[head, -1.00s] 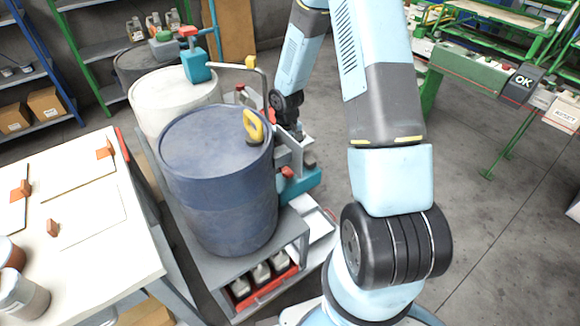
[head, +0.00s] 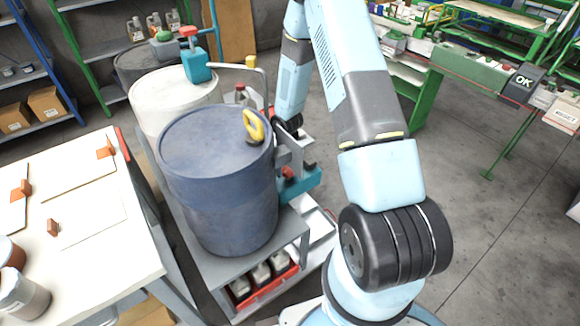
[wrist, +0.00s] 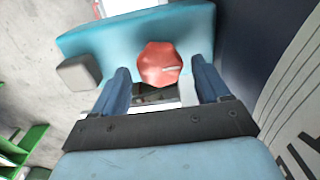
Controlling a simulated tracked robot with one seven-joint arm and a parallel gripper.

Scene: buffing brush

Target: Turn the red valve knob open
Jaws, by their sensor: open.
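The red valve knob (wrist: 159,64) is faceted and sits on a teal valve body (wrist: 95,45) in the wrist view. My gripper (wrist: 161,76) is open, with one blue finger to the left and one to the right of the knob. Gaps show between the knob and both fingers, so it is not clamped. In the head view the red knob (head: 287,171) and teal body (head: 305,186) are at the lower right side of the blue drum (head: 215,150). There the drum and fittings mostly hide my gripper.
A yellow-handled fitting (head: 253,126) is on the drum's top edge. A white drum (head: 165,98) with a teal, red-topped pump (head: 195,62) stands behind. A grey block (wrist: 77,72) sits left of the knob. Open floor (head: 455,200) lies to the right.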

